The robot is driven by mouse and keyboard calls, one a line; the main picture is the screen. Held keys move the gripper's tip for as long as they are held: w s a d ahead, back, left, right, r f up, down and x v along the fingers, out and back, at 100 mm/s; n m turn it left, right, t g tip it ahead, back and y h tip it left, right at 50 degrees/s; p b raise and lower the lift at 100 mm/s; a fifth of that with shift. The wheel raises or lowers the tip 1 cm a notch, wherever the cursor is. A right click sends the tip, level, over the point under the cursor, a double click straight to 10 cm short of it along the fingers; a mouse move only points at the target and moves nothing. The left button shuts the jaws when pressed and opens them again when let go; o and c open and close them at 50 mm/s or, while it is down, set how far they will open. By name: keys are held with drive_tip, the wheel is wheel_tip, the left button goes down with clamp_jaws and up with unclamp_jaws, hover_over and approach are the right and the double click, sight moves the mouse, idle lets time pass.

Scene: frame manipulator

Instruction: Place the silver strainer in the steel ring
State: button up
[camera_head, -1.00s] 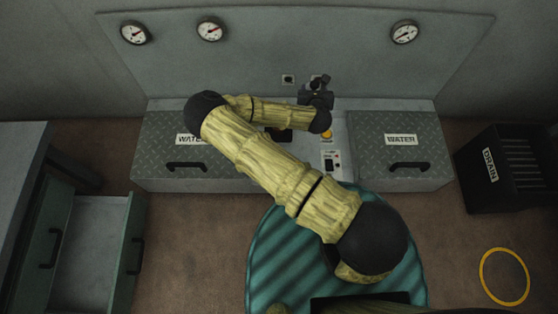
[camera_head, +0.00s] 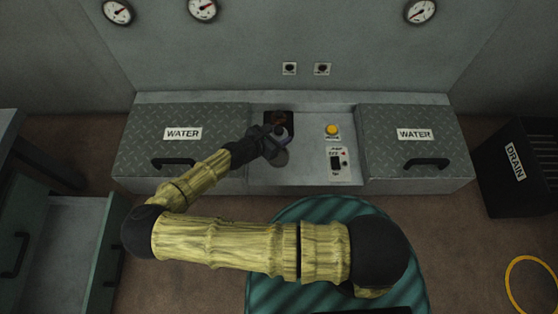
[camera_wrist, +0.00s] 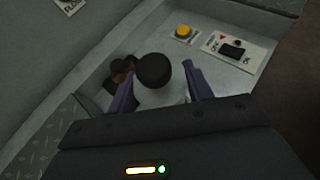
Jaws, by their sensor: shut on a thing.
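My gripper (camera_head: 281,139) is over the middle of the grey bench, just in front of a dark square recess (camera_head: 270,119). In the wrist view its two purple fingers (camera_wrist: 157,88) are on either side of a pale grey piece with a round black knob, which I take for the silver strainer (camera_wrist: 160,97). The gripper is shut on it. The fingers hide much of the strainer in the head view. A brown round part (camera_wrist: 122,68) shows in the recess behind the knob. I cannot clearly make out the steel ring; it may be at this recess.
A yellow button (camera_head: 333,130) and a switch plate (camera_head: 338,163) are right of the gripper. Closed "WATER" lids (camera_head: 210,133) (camera_head: 400,122) flank the bench middle. A black "DRAIN" bin (camera_head: 517,185) stands at right, an open drawer (camera_head: 70,235) at left.

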drive_tip(key=shift+a, duration=0.15)
drive_tip(key=shift+d, duration=0.3)
drive_tip(key=b, duration=0.4)
hover_over(282, 159)
drive_tip(key=a, duration=0.2)
drive_tip(key=f, duration=0.6)
drive_tip(key=shift+w+d, duration=0.2)
drive_tip(key=shift+w, duration=0.1)
drive_tip(key=shift+d+f, duration=0.1)
drive_tip(key=shift+d, duration=0.05)
drive_tip(key=shift+f, duration=0.1)
drive_tip(key=shift+w+f+b, duration=0.1)
drive_tip(key=shift+f+b, duration=1.3)
drive_tip(key=shift+f, duration=0.4)
drive_tip(key=shift+f, duration=0.15)
